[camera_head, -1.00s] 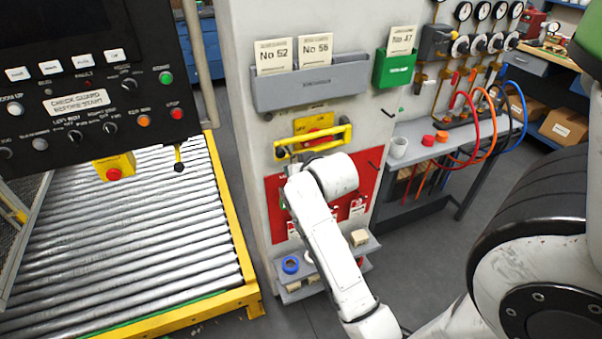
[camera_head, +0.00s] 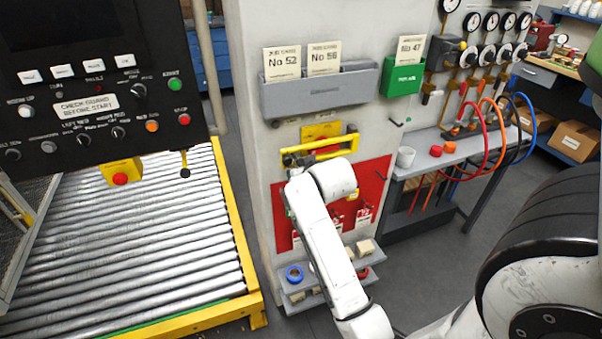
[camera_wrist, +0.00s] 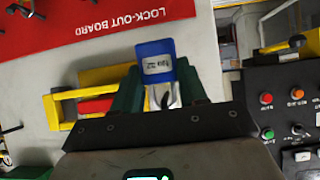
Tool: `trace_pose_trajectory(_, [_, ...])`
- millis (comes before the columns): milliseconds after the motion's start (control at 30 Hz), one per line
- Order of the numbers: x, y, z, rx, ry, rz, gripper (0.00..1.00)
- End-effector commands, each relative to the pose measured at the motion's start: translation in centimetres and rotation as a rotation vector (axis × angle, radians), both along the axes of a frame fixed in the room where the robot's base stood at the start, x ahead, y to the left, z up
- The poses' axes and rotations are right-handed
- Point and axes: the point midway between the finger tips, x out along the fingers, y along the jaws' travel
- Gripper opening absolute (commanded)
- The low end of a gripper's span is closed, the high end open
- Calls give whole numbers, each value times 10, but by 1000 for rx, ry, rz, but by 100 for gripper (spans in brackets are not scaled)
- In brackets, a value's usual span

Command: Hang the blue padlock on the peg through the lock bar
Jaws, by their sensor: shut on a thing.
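The blue padlock (camera_wrist: 155,62) shows in the wrist view with a label on its body and its pale metal shackle towards my gripper. My gripper (camera_wrist: 157,88) is shut on it, with a green finger on each side. The yellow lock bar (camera_wrist: 68,95) lies just left of the gripper in the wrist view, with a red part behind it. In the head view the lock bar (camera_head: 318,150) is on the pale cabinet, above the red board. My arm hides the gripper and padlock there. I cannot make out the peg through the bar.
The red lock-out board (camera_head: 372,185) carries hooks and tags. A grey shelf (camera_head: 300,308) below holds a blue ring (camera_head: 294,273) and small blocks. A grey card holder (camera_head: 320,92) is above the bar. A control panel (camera_head: 90,100) stands to the left, above a roller conveyor (camera_head: 150,240).

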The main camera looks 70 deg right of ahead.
Motion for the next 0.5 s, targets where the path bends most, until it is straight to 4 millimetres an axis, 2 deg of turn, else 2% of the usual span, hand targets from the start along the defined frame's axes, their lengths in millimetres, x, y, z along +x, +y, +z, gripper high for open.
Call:
trace_pose_trajectory(433, [0,0,0,-1,-1,0,9])
trace_pose_trajectory(467, [0,0,0,-1,-1,0,43])
trace_pose_trajectory(500, [0,0,0,-1,-1,0,47])
